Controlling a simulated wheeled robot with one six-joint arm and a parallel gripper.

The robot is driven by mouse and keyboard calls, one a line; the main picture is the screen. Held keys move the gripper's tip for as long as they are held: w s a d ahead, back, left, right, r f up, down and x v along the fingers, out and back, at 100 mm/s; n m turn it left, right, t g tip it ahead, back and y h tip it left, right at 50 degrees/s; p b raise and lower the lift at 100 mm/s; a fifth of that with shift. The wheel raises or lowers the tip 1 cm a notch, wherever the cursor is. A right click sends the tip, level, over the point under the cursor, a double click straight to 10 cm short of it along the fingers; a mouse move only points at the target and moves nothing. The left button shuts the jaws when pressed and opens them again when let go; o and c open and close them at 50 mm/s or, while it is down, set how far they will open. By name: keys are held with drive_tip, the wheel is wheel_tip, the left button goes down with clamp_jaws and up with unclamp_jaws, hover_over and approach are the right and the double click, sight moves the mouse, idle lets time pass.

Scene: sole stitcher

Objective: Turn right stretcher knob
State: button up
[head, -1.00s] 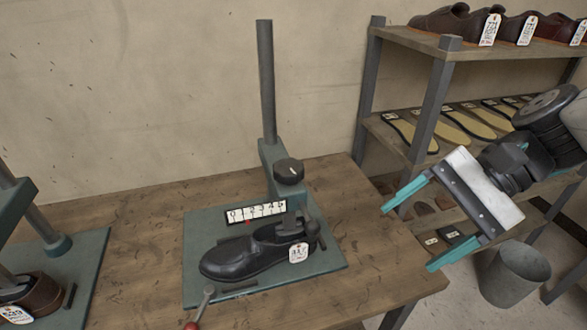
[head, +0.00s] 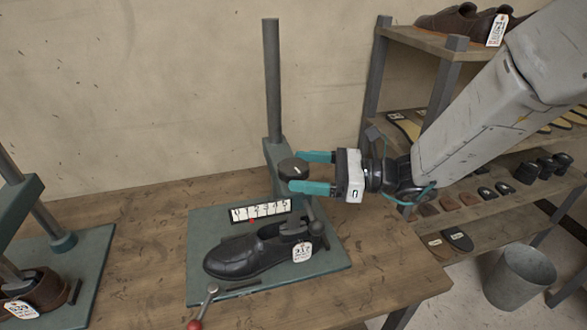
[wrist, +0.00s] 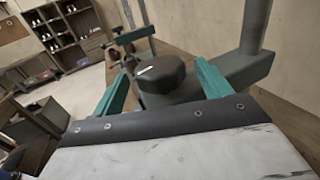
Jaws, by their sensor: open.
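The right stretcher knob (head: 294,169) is a dark round knob with a white mark on top, on the grey-green stretcher with the tall post (head: 272,85). My gripper (head: 303,172) is open, its two teal fingers reaching from the right to the knob. In the wrist view the knob (wrist: 160,77) sits between the open fingers, with a gap visible on each side. Below it a black shoe (head: 250,254) with a white tag is on the stretcher, beside a numbered scale (head: 260,211).
A red-tipped lever (head: 207,304) sits at the baseplate's front. A second stretcher (head: 22,200) with a brown shoe stands at the left. Shelves of shoes (head: 460,48) and a grey bin (head: 520,279) are at the right. The wooden table (head: 150,270) is clear between the stretchers.

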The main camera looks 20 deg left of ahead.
sight(289, 169)
drive_tip(key=shift+s+a, duration=0.2)
drive_tip(key=shift+a, duration=1.15)
drive_tip(key=c, duration=1)
drive_tip(key=shift+m+t, duration=0.4)
drive_tip(key=shift+t, duration=0.2)
drive_tip(key=m+t, duration=0.2)
drive_tip(key=t, duration=0.1)
drive_tip(key=m+t, duration=0.2)
drive_tip(key=t, duration=0.2)
drive_tip(key=shift+s+m+h, duration=0.1)
drive_tip(key=shift+m+h, duration=0.3)
drive_tip(key=shift+m+t+h, duration=0.8)
drive_tip(key=shift+m+t, duration=0.4)
drive_tip(key=shift+t, duration=0.7)
